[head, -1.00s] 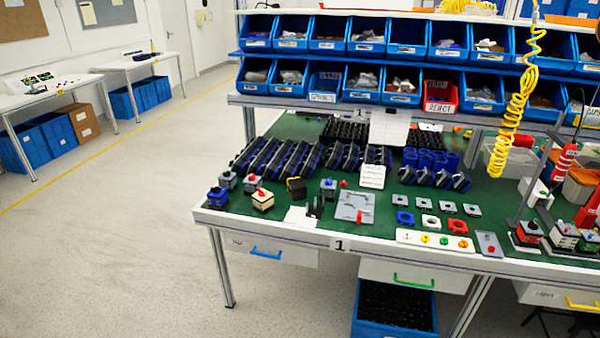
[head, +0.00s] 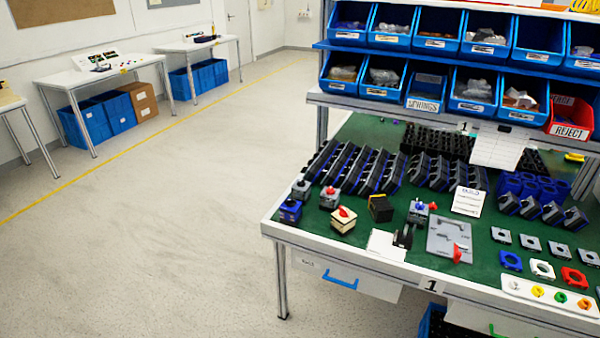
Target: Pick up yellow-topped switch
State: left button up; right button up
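Several small switches stand near the left front corner of the green-topped workbench (head: 350,239). One has a pale cream-yellow top with a red knob (head: 343,219). Right of it is a black block with a yellow edge (head: 381,207). I cannot tell for certain which of these two is the yellow-topped switch. Around them are a blue-bodied switch (head: 290,209), a grey switch (head: 301,188), a grey switch with a red knob (head: 330,198) and another grey one (head: 418,212). Neither of my grippers is in view.
A grey plate with a red part (head: 449,240) and a white card (head: 387,245) lie to the right. Rows of black and blue parts (head: 355,167) stand behind. Blue bins (head: 389,77) hang above. Open floor (head: 150,240) lies left of the workbench.

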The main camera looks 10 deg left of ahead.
aim_at(381, 208)
jog(key=i+j+u, duration=0.2)
jog(key=u, duration=0.2)
jog(key=i+j+u, duration=0.2)
jog(key=u, duration=0.15)
jog(key=i+u, duration=0.25)
jog(key=u, duration=0.15)
jog(key=i+j+z, duration=0.25)
jog(key=i, duration=0.15)
jog(key=i+j+z, duration=0.2)
jog(key=i, duration=0.2)
jog(key=i+j+z, duration=0.15)
jog(key=i+z, duration=0.15)
jog(key=z, duration=0.15)
jog(key=i+j+z, duration=0.25)
jog(key=z, duration=0.15)
jog(key=i+j+z, duration=0.2)
jog(key=j+z, duration=0.25)
jog(key=i+j+z, duration=0.15)
jog(key=j+z, duration=0.15)
jog(key=z, duration=0.15)
jog(key=i+l, duration=0.4)
jog(key=i, duration=0.05)
